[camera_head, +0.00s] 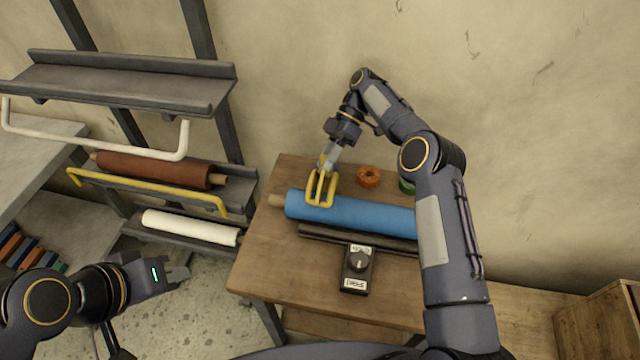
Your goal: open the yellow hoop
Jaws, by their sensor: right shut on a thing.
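The yellow hoop (148,187) is a long bar with bent ends on the rack at the left. It runs along the front of the shelf that holds a brown roll (150,168). My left gripper (183,268) is at the lower left, below and apart from the hoop and the rack, with its fingers apart and empty. My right gripper (327,163) is over the table, shut on a yellow looped holder (321,190). The holder's loops are at the blue roll (355,213); whether they clasp it cannot be told.
A white hoop (95,145) hangs below the upper shelf (120,90). A white roll (190,227) lies on a lower shelf. The wooden table (270,250) bears a black bar (325,236), a dial box (357,268) and an orange tape roll (368,176). A wooden crate (600,325) stands lower right.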

